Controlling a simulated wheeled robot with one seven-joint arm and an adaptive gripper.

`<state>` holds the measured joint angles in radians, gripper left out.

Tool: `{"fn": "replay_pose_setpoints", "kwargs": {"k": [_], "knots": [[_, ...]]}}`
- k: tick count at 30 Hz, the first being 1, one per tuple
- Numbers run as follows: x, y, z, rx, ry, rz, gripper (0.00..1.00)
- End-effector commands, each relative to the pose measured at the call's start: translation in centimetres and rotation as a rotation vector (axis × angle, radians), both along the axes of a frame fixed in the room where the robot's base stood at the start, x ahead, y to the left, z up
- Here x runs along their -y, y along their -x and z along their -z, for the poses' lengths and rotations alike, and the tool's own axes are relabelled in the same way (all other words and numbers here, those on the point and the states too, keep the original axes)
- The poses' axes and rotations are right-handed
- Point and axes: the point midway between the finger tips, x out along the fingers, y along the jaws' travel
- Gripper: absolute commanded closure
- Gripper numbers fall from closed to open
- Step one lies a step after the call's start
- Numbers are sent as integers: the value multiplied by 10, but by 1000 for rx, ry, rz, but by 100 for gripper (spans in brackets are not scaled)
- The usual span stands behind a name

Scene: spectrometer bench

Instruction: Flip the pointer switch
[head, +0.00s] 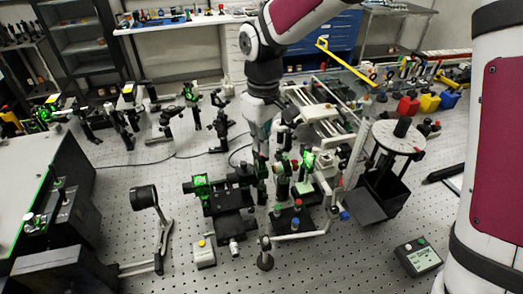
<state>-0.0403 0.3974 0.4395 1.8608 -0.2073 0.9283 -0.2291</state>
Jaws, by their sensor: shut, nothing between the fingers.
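My gripper (261,150) hangs from my arm at the middle of the head view, pointing down over the optics on the perforated bench. Its fingers are shut and empty; the tips are small and blend with the dark mounts behind them. No part is clearly recognisable as the pointer switch. A small pale box with a yellow button (203,252) lies on the bench in front, to the left below my gripper. A black unit with small knobs (58,203) stands at the left.
Close around my gripper stand dark mounts with green-lit optics (202,186). A round disc on a black stand (399,138) is at the right, a black cup-shaped detector on an arm (145,197) at the left. Bare bench (340,250) lies at the front right.

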Motion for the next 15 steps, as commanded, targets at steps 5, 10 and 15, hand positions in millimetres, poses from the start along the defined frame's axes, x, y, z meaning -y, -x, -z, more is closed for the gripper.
{"fn": "replay_pose_setpoints", "kwargs": {"k": [5,10,15], "knots": [[0,0,3,-1,1,0,100],[0,0,5,-1,1,0,100],[0,0,7,0,0,0,100]]}}
